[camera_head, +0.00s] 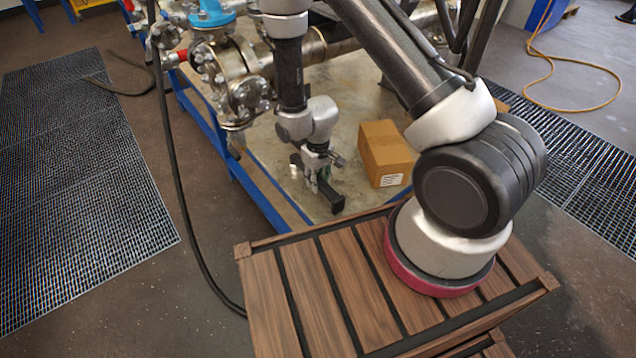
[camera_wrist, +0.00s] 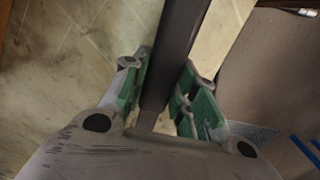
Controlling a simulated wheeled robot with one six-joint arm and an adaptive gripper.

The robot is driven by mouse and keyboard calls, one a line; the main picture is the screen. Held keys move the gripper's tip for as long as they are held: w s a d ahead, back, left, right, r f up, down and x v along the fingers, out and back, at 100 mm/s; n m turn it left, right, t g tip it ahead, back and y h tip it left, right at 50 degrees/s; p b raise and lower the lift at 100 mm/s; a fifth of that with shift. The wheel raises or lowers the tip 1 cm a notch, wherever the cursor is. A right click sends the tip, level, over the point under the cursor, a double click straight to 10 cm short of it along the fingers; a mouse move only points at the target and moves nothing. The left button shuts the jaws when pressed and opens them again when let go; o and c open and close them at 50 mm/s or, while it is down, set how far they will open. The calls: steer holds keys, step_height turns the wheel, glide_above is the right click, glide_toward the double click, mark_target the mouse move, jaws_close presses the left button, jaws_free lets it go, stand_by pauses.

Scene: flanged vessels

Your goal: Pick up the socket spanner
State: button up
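My gripper (camera_head: 316,180) hangs above the tiled bench top beside the pipework. In the wrist view its green-padded fingers (camera_wrist: 163,95) stand on both sides of a long dark bar, which fills the space between them. The bar looks like the socket spanner (camera_wrist: 178,40); it runs up out of the top of that view, with a paler, narrower part near the palm. In the head view its dark end (camera_head: 332,198) sticks out below the fingers. The gripper appears shut on it. Whether the spanner touches the bench top cannot be told.
A cardboard box (camera_head: 386,150) stands on the bench top just right of my gripper. Flanged pipes (camera_head: 232,65) with a blue valve stand at its left. The bench's blue edge (camera_head: 235,170) runs nearby. Floor gratings (camera_head: 75,190) lie left and right; a yellow cable (camera_head: 560,105) lies at the back right.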

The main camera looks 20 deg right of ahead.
jaws_close()
step_height(320, 180, up, 10)
steer(key=shift+r, duration=0.1)
stand_by(0.5)
